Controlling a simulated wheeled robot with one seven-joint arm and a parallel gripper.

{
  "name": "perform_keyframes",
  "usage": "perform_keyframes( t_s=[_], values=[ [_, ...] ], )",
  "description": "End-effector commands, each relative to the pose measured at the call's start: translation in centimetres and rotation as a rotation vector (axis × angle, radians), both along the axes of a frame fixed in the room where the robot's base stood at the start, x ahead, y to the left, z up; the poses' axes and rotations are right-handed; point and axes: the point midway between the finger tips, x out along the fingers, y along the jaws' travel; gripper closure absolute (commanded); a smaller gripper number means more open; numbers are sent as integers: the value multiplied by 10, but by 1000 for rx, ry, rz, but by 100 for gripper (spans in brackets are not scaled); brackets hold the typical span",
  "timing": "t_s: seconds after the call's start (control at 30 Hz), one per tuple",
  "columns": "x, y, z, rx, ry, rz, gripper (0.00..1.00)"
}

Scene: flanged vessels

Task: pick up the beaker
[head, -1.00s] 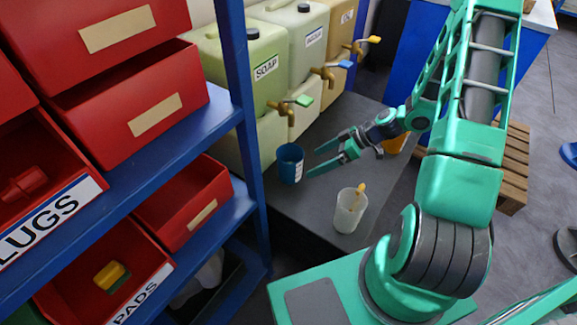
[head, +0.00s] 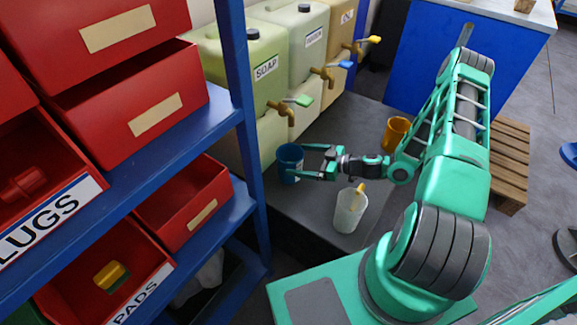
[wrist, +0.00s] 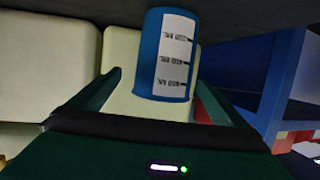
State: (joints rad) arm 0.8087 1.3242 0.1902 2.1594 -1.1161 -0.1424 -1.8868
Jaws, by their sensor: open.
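The blue beaker (head: 288,157) stands upright on the dark grey surface, below the soap container's tap. In the wrist view the blue beaker (wrist: 151,60) shows a white label with measuring marks. My gripper (head: 297,161) is open and level, with its fingers pointing at the beaker. In the head view the fingertips overlap the beaker's right part, one at the far side and one at the near side. In the wrist view the beaker lies between the two fingers. I cannot tell whether either finger touches it.
A translucent cup (head: 350,213) with a yellow stick stands nearer, below my wrist. An orange cup (head: 396,133) stands behind. The soap container (head: 245,70) and other tapped containers line the back. A blue shelf (head: 220,130) with red bins stands left.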

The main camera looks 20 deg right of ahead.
Motion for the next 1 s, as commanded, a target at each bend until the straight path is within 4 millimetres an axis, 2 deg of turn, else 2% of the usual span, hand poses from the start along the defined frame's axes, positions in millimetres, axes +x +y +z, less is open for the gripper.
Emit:
perform_keyframes(
  t_s=[0.13, 0.37, 0.7, 0.97, 1.0],
  values=[
    [15, 18, -7, 0, -1, 3, 3],
    [24, 28, -11, 0, 2, 2, 3],
    [47, 62, -24, 1, 1, 3, 3],
    [51, 65, -25, -1, 1, 1, 3],
    [51, 65, -25, -1, 1, 1, 10]
  ],
)
